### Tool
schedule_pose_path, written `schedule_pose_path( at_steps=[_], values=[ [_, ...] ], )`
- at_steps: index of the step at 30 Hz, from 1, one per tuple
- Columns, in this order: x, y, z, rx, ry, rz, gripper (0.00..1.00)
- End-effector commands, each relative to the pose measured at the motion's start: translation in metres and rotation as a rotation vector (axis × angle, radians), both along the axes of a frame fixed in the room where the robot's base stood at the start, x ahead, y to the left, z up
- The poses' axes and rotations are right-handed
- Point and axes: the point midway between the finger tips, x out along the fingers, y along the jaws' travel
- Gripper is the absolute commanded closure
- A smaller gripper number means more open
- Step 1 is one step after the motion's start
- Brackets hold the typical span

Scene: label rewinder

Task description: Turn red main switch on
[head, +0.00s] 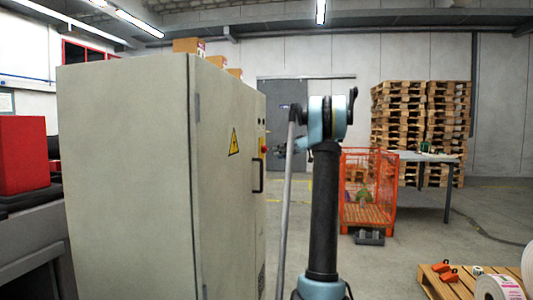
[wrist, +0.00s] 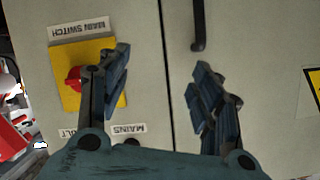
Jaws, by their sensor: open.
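The red main switch (wrist: 74,79) is a knob on a yellow plate (wrist: 68,52) on a grey cabinet door, under an upside-down "MAIN SWITCH" label (wrist: 82,28) in the wrist view. My gripper (wrist: 162,78) is open and empty. Its left finger overlaps the yellow plate in the picture, just right of the knob, and hides part of it. Its right finger is over the adjoining door. I cannot tell whether the left finger touches anything. In the head view, the yellow plate (head: 264,149) shows edge-on at the cabinet's right side, with my gripper (head: 280,150) beside it.
The tall grey cabinet (head: 130,170) fills the left of the head view. A black door handle (wrist: 198,25) sticks out above the right finger in the wrist view. An orange mesh crate (head: 368,212) and stacked pallets (head: 420,130) stand behind.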

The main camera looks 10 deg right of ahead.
Motion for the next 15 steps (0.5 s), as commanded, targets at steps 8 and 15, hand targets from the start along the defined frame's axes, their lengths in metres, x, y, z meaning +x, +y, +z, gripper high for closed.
schedule_pose_path(
  at_steps=[8, 15],
  values=[
    [0.069, -0.064, 0.005, 0.119, -0.226, 0.025, 0.41],
    [0.101, -0.106, 0.003, 0.186, -0.377, 0.029, 0.41]
  ],
)
